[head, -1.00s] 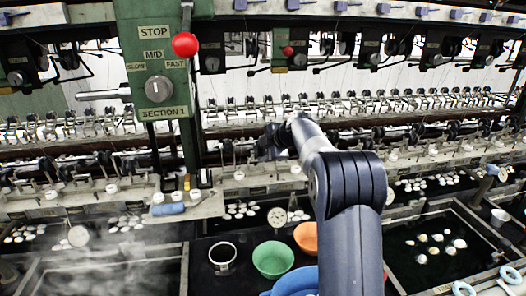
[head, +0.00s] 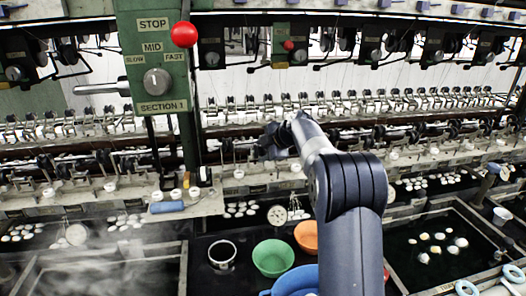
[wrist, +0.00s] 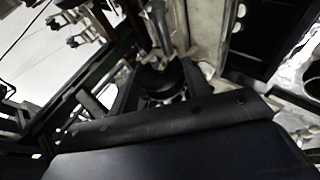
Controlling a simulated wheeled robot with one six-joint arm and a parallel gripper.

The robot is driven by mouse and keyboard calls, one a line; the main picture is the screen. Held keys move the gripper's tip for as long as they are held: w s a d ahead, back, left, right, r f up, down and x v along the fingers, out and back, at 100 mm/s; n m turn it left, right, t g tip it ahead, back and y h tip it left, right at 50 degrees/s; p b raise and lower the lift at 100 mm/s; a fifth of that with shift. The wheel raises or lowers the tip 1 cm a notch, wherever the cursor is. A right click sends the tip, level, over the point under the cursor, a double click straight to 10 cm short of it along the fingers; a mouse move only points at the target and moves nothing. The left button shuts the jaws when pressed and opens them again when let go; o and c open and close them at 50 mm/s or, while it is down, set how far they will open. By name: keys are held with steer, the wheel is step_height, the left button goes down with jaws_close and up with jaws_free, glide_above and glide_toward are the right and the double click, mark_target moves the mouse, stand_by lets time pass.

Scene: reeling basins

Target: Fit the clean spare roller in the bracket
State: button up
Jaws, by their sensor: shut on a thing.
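My gripper (head: 272,146) reaches toward the reeling bench in the head view, at the row of small fittings; it is small and dark there. In the wrist view my gripper (wrist: 163,88) is shut on a dark rounded thing (wrist: 160,78), probably the spare roller, but its shape is mostly hidden. A metal rod lies just beyond it. I cannot make out the bracket for certain, nor whether the held thing touches it.
A green control panel (head: 153,60) with a red ball lever (head: 184,35) hangs left of my arm. A blue cylinder (head: 168,207) lies on the ledge. Green (head: 272,258) and orange (head: 306,238) bowls stand below. Water basins (head: 430,245) lie either side.

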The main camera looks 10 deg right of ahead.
stand_by(0.3)
steer(key=o, duration=1.1)
steer(key=shift+r+p, duration=2)
steer(key=shift+r, duration=2)
